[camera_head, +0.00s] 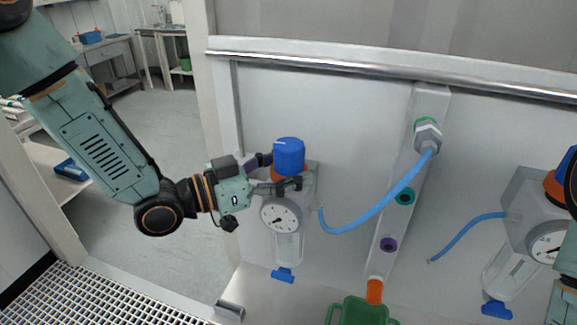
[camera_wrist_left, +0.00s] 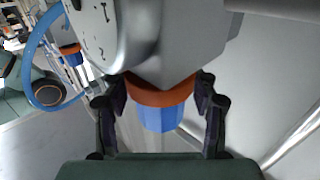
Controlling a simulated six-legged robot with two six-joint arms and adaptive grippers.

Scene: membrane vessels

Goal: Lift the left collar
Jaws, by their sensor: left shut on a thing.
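The left vessel carries a dial gauge, with a blue cap (camera_head: 289,157) and an orange collar (camera_head: 277,175) on top. My left gripper (camera_head: 281,171) reaches in from the left at collar height, one finger on the far side and one on the near side. In the left wrist view the fingers stand on both sides of the orange collar (camera_wrist_left: 160,96), with the blue cap (camera_wrist_left: 160,118) between them; the gripper is shut on the collar. The collar's near side is partly hidden by a finger in the head view. Only a dark and teal part of my right arm shows at the right edge.
A right vessel (camera_head: 524,240) has its own orange collar (camera_head: 554,188) and gauge. Blue hoses (camera_head: 375,208) hang by a post with coloured ports (camera_head: 405,197). A green can (camera_head: 358,312) stands below. A metal rail (camera_head: 390,70) runs above.

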